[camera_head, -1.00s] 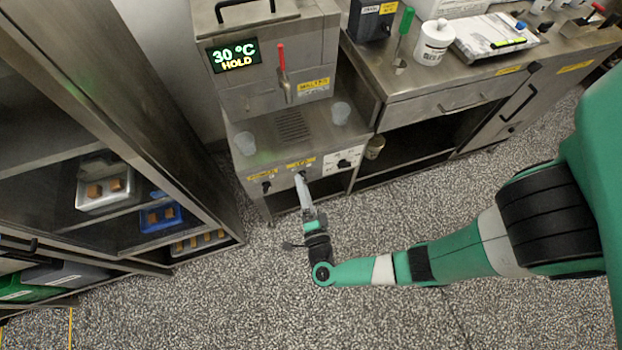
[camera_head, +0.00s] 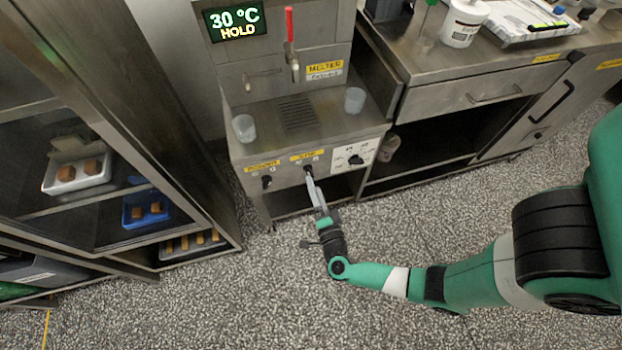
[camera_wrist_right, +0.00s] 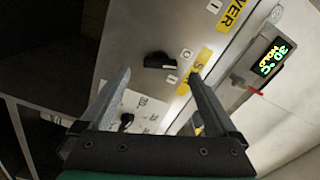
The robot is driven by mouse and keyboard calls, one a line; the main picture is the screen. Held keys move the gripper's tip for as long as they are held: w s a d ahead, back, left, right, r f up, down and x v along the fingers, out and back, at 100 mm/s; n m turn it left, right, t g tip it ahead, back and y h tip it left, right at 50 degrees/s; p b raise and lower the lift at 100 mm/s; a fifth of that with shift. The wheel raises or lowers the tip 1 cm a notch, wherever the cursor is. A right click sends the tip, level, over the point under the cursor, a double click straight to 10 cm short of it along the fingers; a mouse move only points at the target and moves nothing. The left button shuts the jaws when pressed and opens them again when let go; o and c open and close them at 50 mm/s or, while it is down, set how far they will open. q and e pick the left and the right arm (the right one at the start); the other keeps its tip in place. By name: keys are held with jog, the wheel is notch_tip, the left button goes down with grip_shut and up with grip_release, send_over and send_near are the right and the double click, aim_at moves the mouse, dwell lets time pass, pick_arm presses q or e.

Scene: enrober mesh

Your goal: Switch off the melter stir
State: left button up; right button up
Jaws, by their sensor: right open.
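The melter (camera_head: 330,92) is a steel machine with a display reading 30 °C HOLD. Its front panel has a yellow stir label (camera_head: 307,156) with a small black switch below, mostly hidden by my right gripper. My right gripper (camera_head: 311,178) points at this switch. In the right wrist view, the black stir knob (camera_wrist_right: 160,61) sits between the open fingers of my right gripper (camera_wrist_right: 160,74), with O and I marks beside it. The fingers seem not to touch it. The right finger covers part of the yellow label. My left gripper is not in view.
Another black switch (camera_head: 267,181) is on the left of the panel, and a white dial plate (camera_head: 355,154) on the right. Cups (camera_head: 244,128) stand on the ledge above. A rack (camera_head: 190,190) with trays is at left. The speckled floor in front is clear.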

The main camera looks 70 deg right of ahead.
aim_at(310, 174)
jog(key=b+x, duration=0.1)
jog(key=x, duration=0.3)
jog(key=shift+w+d, duration=0.25)
jog(key=shift+d, duration=0.05)
jog(key=c, duration=1.4)
jog(key=shift+r+n+p, duration=0.3)
jog(key=shift+n+p, duration=0.2)
jog(key=shift+p, duration=0.3)
jog(key=shift+f+n+p, duration=0.3)
jog(key=shift+n, duration=0.3)
jog(key=o, duration=1.4)
